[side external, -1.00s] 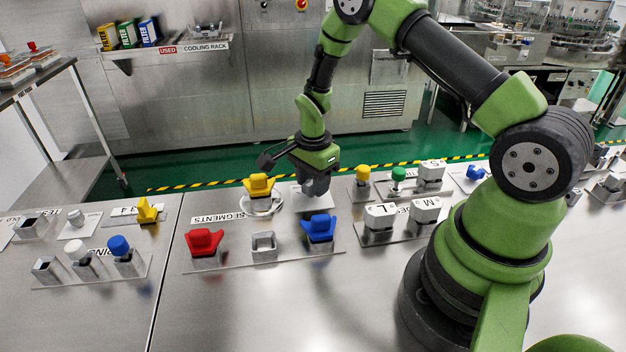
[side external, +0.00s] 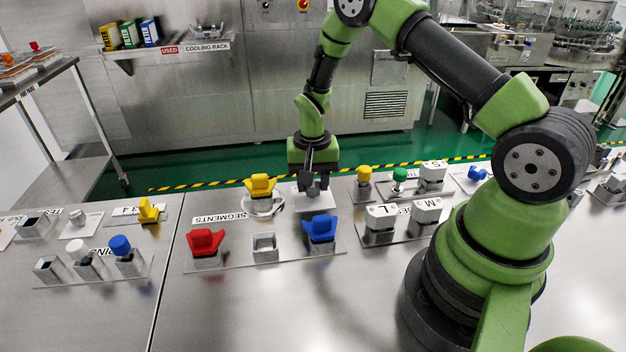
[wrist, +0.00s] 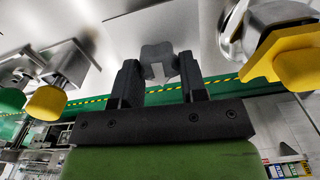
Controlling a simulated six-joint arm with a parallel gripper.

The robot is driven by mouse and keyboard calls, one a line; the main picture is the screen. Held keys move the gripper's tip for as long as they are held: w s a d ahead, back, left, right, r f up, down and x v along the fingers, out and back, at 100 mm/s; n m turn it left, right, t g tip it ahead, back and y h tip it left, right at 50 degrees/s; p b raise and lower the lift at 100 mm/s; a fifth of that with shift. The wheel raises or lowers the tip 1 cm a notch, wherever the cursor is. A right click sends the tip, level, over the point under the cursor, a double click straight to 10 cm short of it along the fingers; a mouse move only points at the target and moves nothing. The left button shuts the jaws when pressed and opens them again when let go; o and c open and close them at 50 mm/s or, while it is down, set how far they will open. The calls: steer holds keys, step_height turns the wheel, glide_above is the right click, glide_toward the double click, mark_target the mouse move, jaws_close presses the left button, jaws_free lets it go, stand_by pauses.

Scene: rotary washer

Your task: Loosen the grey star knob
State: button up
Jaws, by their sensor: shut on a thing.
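The grey star knob (wrist: 158,54) shows in the wrist view between the two black fingers of my gripper (wrist: 160,78). The fingers sit on either side of it, and part of it is hidden behind them. In the side external view my gripper (side external: 312,188) points down over a pale plate (side external: 300,205) at the back of the segments panel. There the fingers cover most of the knob. My gripper is shut on the knob.
A yellow segment on a round metal ring (side external: 260,190) stands close on the left. Red (side external: 205,243) and blue (side external: 320,230) segments stand in front, with an empty square socket (side external: 264,245) between them. Yellow (side external: 363,175) and green (side external: 399,175) knobs stand to the right.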

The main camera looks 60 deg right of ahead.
steer(key=n, duration=0.5)
steer(key=shift+a+n, duration=0.1)
steer(key=shift+n, duration=0.2)
steer(key=n, duration=0.5)
steer(key=shift+a+n, duration=0.1)
steer(key=shift+n, duration=0.3)
steer(key=o, duration=0.9)
steer(key=shift+o, duration=0.2)
step_height(320, 180, up, 10)
